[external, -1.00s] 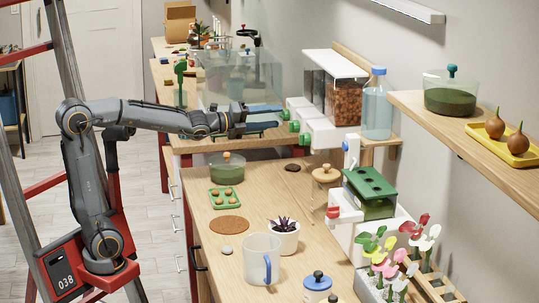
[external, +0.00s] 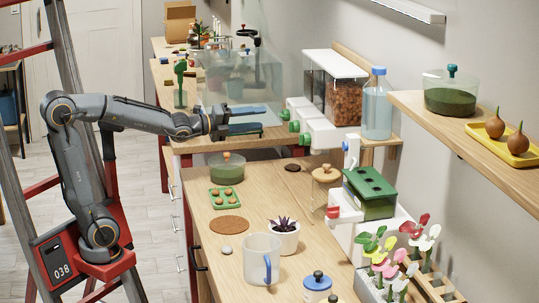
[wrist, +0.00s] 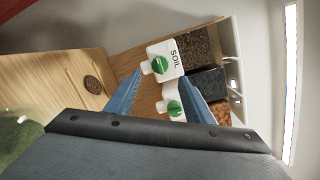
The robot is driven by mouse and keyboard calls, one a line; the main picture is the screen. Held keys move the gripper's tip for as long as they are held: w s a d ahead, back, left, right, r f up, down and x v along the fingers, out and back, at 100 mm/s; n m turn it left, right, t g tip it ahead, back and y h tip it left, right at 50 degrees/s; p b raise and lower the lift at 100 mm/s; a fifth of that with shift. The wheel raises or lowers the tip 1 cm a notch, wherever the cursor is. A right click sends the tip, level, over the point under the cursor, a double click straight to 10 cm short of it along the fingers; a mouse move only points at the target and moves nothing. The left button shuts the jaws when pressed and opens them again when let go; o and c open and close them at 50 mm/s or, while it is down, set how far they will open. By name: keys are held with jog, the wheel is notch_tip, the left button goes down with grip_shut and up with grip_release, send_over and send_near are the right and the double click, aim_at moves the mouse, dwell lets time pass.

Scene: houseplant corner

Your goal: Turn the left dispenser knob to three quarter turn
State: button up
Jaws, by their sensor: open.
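The dispenser (external: 318,130) on the wall has a row of white spouts with green knobs below clear bins. The left knob (external: 284,114) is the farthest in the external view. In the wrist view, a green knob (wrist: 159,65) sits on the spout labelled SOIL (wrist: 175,57), and a second green knob (wrist: 174,108) is below it. How far the left knob is turned is too small to tell. My gripper (external: 264,117) is open and empty, its blue fingers pointing at the left knob from a short gap away. In the wrist view my gripper (wrist: 160,77) has its fingertips either side of the SOIL knob.
A glass bottle (external: 377,105) stands right of the dispenser. A wooden shelf (external: 465,140) juts out at right.

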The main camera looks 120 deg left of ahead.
aim_at(284, 115)
jog(key=w+a+n+t+p, duration=0.1)
jog(key=w+a+n+p, duration=0.1)
jog(key=n+p, duration=0.9)
jog(key=w+a+n+h+p, duration=0.1)
jog(key=a+n+p, duration=0.3)
jog(key=n+p, duration=0.7)
jog(key=w+p, duration=0.1)
jog(key=p, duration=1.2)
jog(key=shift+w+a+r+t, duration=0.15)
jog(key=shift+w+a+t, duration=0.15)
jog(key=shift+a+t, duration=0.1)
